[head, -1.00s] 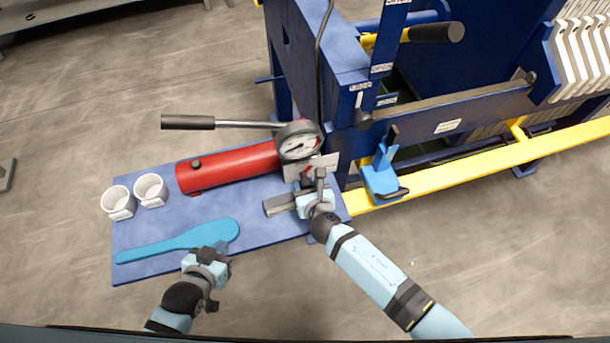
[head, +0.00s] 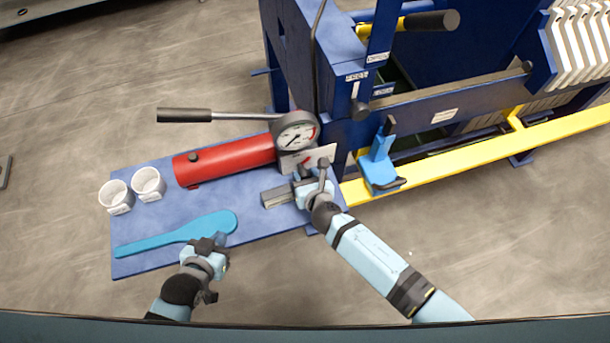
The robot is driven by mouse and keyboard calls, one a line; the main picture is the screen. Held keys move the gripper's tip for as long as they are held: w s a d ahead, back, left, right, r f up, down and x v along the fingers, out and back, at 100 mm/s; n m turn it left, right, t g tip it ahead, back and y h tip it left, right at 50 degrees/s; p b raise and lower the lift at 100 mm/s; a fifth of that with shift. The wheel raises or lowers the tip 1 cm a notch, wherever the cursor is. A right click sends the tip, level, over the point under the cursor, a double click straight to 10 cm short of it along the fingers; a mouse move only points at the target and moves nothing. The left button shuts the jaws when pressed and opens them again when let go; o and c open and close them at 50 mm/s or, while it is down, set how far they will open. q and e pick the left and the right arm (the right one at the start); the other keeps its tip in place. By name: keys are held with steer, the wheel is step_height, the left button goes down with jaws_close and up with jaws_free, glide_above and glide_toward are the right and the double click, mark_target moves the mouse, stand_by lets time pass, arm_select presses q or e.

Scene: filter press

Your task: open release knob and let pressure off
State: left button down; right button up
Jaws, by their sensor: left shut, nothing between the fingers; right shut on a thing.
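The red pump cylinder (head: 228,160) lies on the blue shelf, with a round pressure gauge (head: 295,133) at its right end. The gauge needle is too small to read surely. My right gripper (head: 311,174) is just below the gauge and a white plate (head: 322,156). It is shut on a small part at the pump's end, seemingly the release knob, which the fingers mostly hide. My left gripper (head: 212,243) is shut and empty over the front edge of the shelf, by the blue paddle.
The blue shelf (head: 140,263) also carries two white cups (head: 149,184), a blue paddle (head: 180,233) and a grey block (head: 277,196). The black-handled pump lever (head: 186,115) sticks out left above the cylinder. The blue press frame and yellow rail (head: 450,167) stand to the right.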

steer(key=shift+d+m+y, duration=0.1)
steer(key=shift+m+y, duration=0.3)
steer(key=shift+m, duration=0.1)
steer(key=shift+w+f+m+y+b, duration=0.1)
steer(key=shift+m+y+b, duration=0.5)
steer(key=shift+m, duration=0.3)
steer(key=shift+d+f+m+y+b, duration=0.15)
steer(key=shift+m+y+b, duration=0.55)
steer(key=shift+m+b, duration=0.35)
steer(key=shift+m+y+b, duration=0.4)
steer(key=shift+m, duration=0.25)
steer(key=shift+r+m, duration=0.2)
steer(key=shift+m, duration=0.1)
steer(key=o, duration=0.6)
steer(key=shift+o, duration=0.2)
steer(key=shift+f, duration=0.1)
